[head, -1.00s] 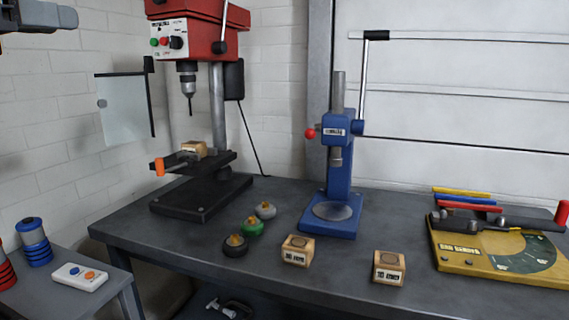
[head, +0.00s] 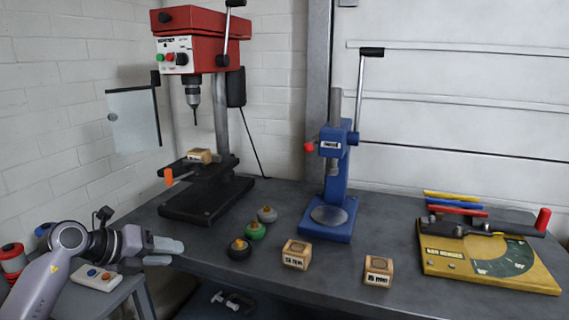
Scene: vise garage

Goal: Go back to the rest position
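My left gripper (head: 172,252) is at the lower left of the head view, in front of the workbench's left front corner. Its two fingers point right and stand a little apart, with nothing visible between them. My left arm comes in from the bottom left edge and partly hides the small side table (head: 128,290). My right gripper is not in view.
A red drill press (head: 205,45), a blue arbor press (head: 335,180) and a yellow bender board (head: 490,265) stand on the grey workbench (head: 330,270). Two wooden blocks (head: 297,255) and several round knobs (head: 256,230) lie near its front. A white button box (head: 97,277) sits beside my arm.

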